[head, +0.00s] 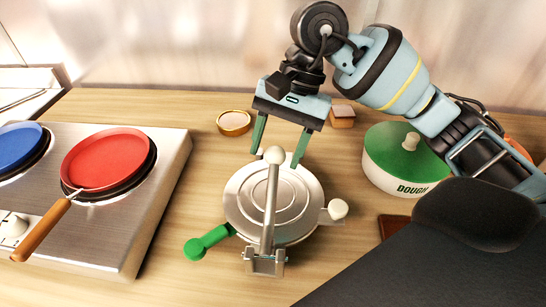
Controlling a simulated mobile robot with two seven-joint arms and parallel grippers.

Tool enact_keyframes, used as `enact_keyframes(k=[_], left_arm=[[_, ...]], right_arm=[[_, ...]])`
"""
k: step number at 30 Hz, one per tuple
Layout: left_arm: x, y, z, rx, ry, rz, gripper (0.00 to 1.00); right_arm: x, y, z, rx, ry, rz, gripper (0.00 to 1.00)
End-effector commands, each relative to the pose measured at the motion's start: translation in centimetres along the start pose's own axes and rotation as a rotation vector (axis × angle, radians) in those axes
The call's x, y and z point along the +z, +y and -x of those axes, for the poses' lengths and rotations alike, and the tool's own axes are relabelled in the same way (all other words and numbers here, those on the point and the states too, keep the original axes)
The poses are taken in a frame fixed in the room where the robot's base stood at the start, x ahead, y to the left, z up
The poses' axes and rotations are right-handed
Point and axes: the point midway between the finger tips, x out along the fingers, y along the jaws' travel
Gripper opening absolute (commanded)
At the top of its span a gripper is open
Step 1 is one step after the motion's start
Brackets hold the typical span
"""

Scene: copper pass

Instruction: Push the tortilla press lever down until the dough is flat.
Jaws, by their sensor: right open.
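The silver tortilla press (238,208) stands on the wooden counter, with its round ringed top plate showing. Its pale lever (270,205) runs from the bracket at the near side across the plate to a round knob at the far end. How high the lever stands above the plate is hard to tell. My right gripper (277,156) is open at the far side of the press, its two green fingers either side of the lever's knob, apart from it as far as I can see. No dough shows; anything under the plate is hidden. My left gripper is not in view.
A steel stove (160,190) with a red pan (105,158) and blue pan (15,145) is left. A green-lidded DOUGH container (405,150) stands right. A small round tin (234,122) and small block (342,116) sit behind. A green handle (207,242) sticks out at the press's left.

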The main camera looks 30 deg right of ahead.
Motion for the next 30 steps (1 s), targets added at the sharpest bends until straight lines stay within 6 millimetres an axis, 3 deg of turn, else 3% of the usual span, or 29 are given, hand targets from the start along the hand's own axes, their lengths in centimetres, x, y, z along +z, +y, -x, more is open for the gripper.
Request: enact_keyframes(k=[3, 10, 30], left_arm=[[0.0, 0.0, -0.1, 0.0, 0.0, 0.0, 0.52], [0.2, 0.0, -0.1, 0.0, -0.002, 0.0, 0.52], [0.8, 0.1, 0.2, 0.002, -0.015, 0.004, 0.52]], right_arm=[[0.0, -0.1, 2.0, -0.003, 0.002, 0.0, 0.55], [0.0, 0.0, 4.3, -0.001, 0.001, -0.001, 0.55], [0.0, 0.0, 4.6, 0.001, 0.0, 0.0, 0.55]])
